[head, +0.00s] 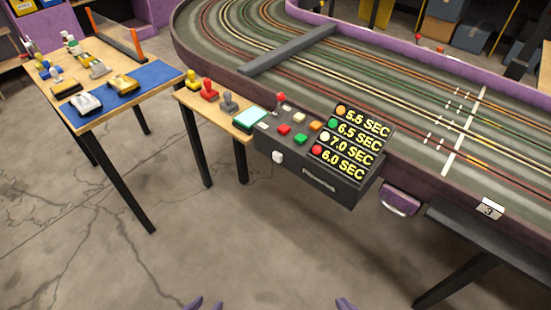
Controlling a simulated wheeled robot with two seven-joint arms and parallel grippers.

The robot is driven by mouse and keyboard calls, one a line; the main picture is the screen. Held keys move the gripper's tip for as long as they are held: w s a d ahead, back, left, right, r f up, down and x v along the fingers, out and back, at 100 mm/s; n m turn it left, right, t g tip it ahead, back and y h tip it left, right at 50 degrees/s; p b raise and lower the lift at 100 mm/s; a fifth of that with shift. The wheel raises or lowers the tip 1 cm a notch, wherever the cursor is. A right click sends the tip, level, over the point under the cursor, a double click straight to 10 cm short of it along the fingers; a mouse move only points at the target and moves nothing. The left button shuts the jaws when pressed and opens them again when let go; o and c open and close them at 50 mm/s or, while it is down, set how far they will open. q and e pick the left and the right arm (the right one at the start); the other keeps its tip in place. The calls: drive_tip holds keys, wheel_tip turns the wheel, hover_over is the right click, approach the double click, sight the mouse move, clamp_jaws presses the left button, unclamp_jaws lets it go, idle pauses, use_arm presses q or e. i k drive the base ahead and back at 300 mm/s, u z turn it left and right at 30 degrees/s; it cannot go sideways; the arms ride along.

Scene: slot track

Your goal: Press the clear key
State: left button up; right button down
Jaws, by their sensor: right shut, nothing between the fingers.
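A dark control console (262,143) is fixed to the near side of the slot track. Its top carries a red key (284,130), a green key (300,139), an orange key (316,125) and a cream key (299,117). No readable lettering shows which one is the clear key. A lit board (350,143) lists 5.5, 6.5, 7.0 and 6.0 SEC beside coloured dots. My left gripper (203,303) and right gripper (346,303) show only as purple tips at the bottom edge, far below the console and touching nothing. The right is shut and empty; the left's opening is unclear.
A red-topped lever (281,99) stands behind the keys, and a white knob (278,157) is on the console front. Slot cars stand on another table further left. The floor in front is clear.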

sight(277, 156)
drive_tip(key=k, duration=1)
drive_tip(key=u, duration=1.6)
drive_tip(key=i, duration=1.4)
drive_tip(key=z, duration=1.3)
